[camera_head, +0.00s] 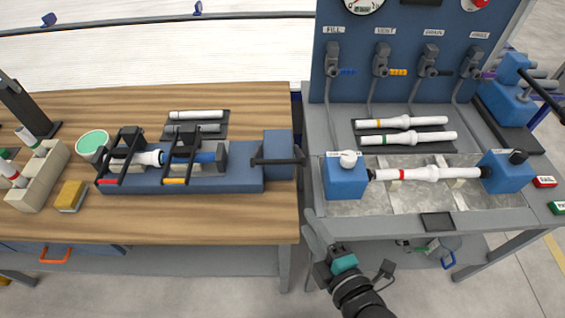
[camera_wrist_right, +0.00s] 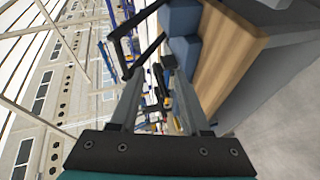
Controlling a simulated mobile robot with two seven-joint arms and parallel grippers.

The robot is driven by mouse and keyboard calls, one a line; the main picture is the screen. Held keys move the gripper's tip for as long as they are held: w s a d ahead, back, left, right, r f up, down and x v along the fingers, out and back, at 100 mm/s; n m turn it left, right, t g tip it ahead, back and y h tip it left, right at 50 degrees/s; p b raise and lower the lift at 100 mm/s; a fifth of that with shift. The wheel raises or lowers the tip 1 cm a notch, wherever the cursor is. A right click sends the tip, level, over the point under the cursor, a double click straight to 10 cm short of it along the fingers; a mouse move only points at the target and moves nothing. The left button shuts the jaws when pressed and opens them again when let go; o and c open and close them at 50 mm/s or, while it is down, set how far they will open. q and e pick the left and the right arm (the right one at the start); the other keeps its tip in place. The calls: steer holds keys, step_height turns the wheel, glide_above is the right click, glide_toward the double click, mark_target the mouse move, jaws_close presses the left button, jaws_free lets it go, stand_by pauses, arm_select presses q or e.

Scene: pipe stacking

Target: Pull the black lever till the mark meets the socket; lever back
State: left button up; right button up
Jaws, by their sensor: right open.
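On the wooden bench, a long blue fixture (camera_head: 235,181) holds a white pipe (camera_head: 147,158) and a blue socket piece (camera_head: 205,157) end to end, under two black clamps with red and orange handles. The mark where they meet is too small to make out. The black lever (camera_head: 278,162) lies across the blue block at the fixture's right end. A black bar, likely this lever, shows past the fingers in the right wrist view (camera_wrist_right: 148,58). My right gripper (camera_head: 318,248) is open and empty, in front of the gap between benches, apart from the lever. My left gripper is out of view.
A grey test bench (camera_head: 318,205) stands at right with a white pipe (camera_head: 428,173) between blue blocks and a valve panel (camera_head: 420,60) behind. A cup (camera_head: 92,146), yellow sponge (camera_head: 71,196) and pipe rack (camera_head: 40,178) stand at left. The wooden bench front is clear.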

mark_target(278, 160)
step_height(278, 160, up, 7)
steer(key=n+t, duration=0.1)
steer(key=n, duration=0.1)
steer(key=shift+y, duration=0.4)
steer(key=x, duration=1.5)
steer(key=shift+a+f, duration=0.2)
steer(key=shift+a, duration=0.1)
steer(key=shift+s, duration=0.1)
jaws_close()
